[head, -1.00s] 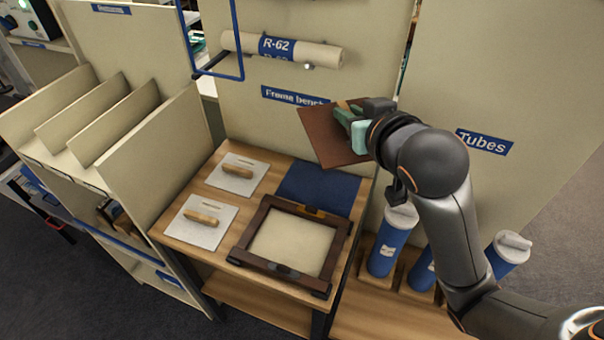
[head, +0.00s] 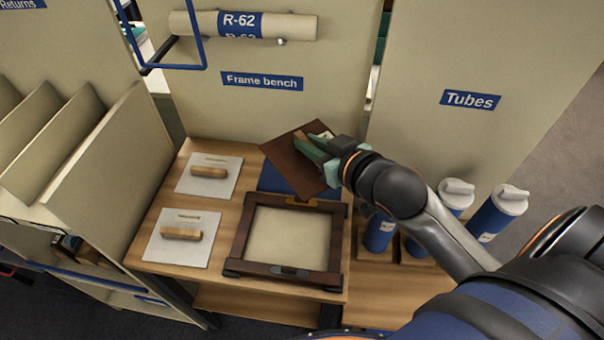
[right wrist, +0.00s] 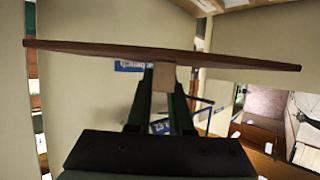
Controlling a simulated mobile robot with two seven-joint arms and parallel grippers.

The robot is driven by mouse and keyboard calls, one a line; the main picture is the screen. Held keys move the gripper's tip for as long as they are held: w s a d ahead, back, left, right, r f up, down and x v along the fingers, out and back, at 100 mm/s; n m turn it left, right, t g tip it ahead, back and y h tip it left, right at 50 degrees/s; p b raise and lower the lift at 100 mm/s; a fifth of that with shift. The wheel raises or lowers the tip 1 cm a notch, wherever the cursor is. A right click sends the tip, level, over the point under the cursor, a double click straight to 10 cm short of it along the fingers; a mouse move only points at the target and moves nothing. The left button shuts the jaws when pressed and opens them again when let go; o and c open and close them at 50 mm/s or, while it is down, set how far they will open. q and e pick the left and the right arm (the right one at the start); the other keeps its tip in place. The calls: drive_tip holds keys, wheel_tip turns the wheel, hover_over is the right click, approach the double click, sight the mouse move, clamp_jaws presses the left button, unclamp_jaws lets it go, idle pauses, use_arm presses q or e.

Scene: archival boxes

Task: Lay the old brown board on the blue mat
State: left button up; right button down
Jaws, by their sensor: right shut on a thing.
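The old brown board (head: 288,165) is held tilted in the air above the blue mat (head: 270,181), covering much of it in the head view. My right gripper (head: 312,146) is shut on the small wooden block on the board's face. In the right wrist view the board (right wrist: 90,50) shows nearly edge-on across the fingertips (right wrist: 163,85), with the tan block between them. The mat lies at the back right of the wooden bench. My left gripper is not in view.
A dark wooden frame (head: 237,239) lies just in front of the mat. Two white boards with wooden handles (head: 209,177) (head: 181,238) lie to the left. Blue tubes (head: 380,232) stand at the right. A panel rises behind the bench, with a rolled tube (head: 295,27) above.

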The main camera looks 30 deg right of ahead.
drive_tip(key=s+f, duration=0.2)
drive_tip(key=shift+d+f+n+y, duration=0.15)
drive_tip(key=shift+f+n+y, duration=0.15)
drive_tip(key=shift+f, duration=0.1)
drive_tip(key=shift+f+b, duration=0.15)
drive_tip(key=shift+b, duration=0.3)
drive_tip(key=shift+w+d+f+b, duration=0.1)
drive_tip(key=shift+w+f+b, duration=1.85)
drive_tip(key=shift+w+f, duration=1.4)
drive_tip(key=shift+w+f+b, duration=1.95)
drive_tip(key=shift+w+f, duration=1.1)
drive_tip(key=shift+w, duration=0.55)
